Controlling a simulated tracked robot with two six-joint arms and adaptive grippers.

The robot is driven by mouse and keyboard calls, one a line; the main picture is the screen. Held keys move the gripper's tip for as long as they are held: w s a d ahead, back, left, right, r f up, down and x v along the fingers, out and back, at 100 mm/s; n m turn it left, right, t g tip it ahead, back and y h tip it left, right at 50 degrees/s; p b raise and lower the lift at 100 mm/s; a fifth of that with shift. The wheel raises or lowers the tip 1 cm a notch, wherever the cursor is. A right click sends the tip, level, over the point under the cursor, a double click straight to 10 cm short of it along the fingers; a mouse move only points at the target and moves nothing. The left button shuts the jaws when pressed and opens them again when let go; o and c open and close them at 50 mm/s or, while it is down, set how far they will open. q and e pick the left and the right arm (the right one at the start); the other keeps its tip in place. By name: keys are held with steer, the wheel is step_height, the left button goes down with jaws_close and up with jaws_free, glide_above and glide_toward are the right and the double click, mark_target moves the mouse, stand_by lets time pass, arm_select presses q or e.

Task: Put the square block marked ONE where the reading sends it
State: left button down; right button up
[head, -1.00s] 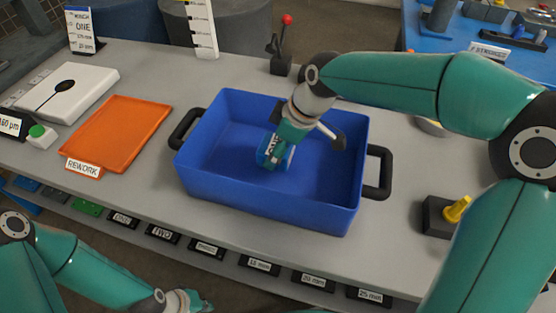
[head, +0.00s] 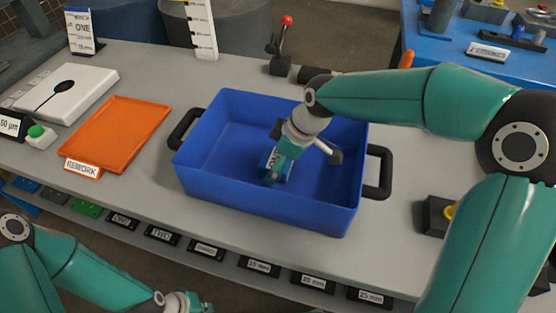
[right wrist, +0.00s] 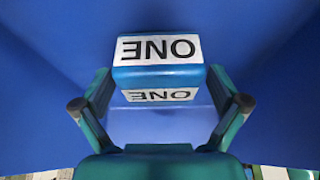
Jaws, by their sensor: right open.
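The square block marked ONE (right wrist: 158,72) is blue with white ONE labels, upside down in the right wrist view. In the head view the block (head: 284,168) lies in the blue bin (head: 220,193), partly hidden by my right gripper (head: 272,170). In the right wrist view my right gripper (right wrist: 160,88) is open, one finger on each side of the block's near part. I cannot tell whether the fingers touch it. My left gripper (head: 188,302) shows small at the bottom edge, away from the bin; its jaw state is unclear.
An orange REWORK tray (head: 150,118) lies left of the bin. A white gauge (head: 66,92) and a green button (head: 37,131) are farther left; a sign there ends in "50 µm". A red-knobbed lever (head: 283,45) stands behind the bin. Labelled slots (head: 205,250) line the front.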

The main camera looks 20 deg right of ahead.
steer(key=shift+r, duration=0.15)
steer(key=p+v, duration=0.1)
steer(key=v, duration=1)
steer(key=shift+s+d+r, duration=0.2)
steer(key=shift+r, duration=0.15)
